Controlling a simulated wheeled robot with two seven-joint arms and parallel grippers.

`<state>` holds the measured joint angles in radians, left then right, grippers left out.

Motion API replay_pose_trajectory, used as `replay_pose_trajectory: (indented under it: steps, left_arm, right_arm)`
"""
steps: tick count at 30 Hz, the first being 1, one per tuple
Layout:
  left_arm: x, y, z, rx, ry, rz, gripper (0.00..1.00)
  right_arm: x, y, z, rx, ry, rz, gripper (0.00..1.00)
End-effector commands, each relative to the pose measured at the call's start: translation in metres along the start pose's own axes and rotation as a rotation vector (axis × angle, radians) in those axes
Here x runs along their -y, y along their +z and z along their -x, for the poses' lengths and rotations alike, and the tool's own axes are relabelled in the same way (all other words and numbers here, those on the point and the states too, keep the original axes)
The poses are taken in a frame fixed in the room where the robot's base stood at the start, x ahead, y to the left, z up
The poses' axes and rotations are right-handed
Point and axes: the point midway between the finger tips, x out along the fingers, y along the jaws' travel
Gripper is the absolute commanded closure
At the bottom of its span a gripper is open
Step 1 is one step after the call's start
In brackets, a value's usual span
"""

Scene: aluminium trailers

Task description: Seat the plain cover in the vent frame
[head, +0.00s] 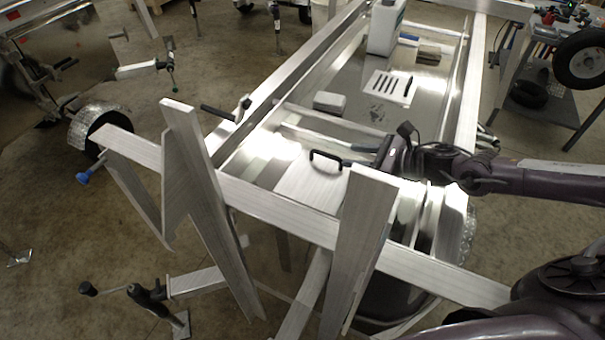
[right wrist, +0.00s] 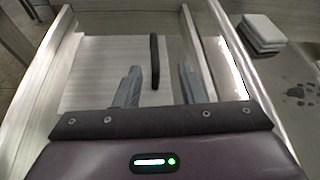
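The plain cover (head: 306,186) is a pale flat panel with a black bar handle (head: 326,155), lying low in the trailer behind its front rail. In the right wrist view the cover (right wrist: 105,78) lies between metal bars, its handle (right wrist: 155,62) standing up. I cannot tell which edges form the vent frame or whether the cover sits in it. My right gripper (head: 360,149) is just right of the handle in the head view. In the right wrist view its two fingers (right wrist: 158,72) are apart, with the handle showing between them and nothing gripped. My left gripper is not in view.
A white slotted plate (head: 389,87), a pale block (head: 330,102) and a white jug (head: 385,28) are farther back in the trailer. Upright metal posts (head: 204,190) and (head: 362,240) rise at the front rail (head: 285,219). A cart with a wheel (head: 582,58) stands right.

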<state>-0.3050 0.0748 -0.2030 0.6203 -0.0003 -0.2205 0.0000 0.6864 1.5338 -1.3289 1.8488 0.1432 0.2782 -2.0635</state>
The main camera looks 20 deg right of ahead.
Motion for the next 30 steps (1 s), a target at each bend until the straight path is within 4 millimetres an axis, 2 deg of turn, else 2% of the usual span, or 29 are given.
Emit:
replay_pose_trajectory:
  steps: [4, 11, 18, 22, 28, 30]
  left_arm:
    - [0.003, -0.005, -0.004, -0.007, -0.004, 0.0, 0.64]
    - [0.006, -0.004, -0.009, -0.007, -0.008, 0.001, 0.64]
    - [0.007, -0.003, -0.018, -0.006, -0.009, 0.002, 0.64]
    - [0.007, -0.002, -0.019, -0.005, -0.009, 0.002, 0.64]
    - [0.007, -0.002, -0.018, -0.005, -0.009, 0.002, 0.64]
    - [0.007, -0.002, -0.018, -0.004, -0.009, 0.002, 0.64]
  right_arm:
    - [-0.009, -0.002, -0.01, 0.009, 0.017, 0.047, 0.64]
    - [-0.008, -0.003, -0.037, 0.008, 0.016, 0.047, 0.64]
    - [-0.005, -0.006, -0.072, 0.007, 0.015, 0.046, 0.64]
    - [-0.005, -0.005, -0.079, 0.005, 0.015, 0.044, 0.64]
    - [-0.005, -0.005, -0.078, 0.004, 0.015, 0.044, 0.64]
    - [-0.005, -0.005, -0.078, 0.004, 0.015, 0.044, 0.73]
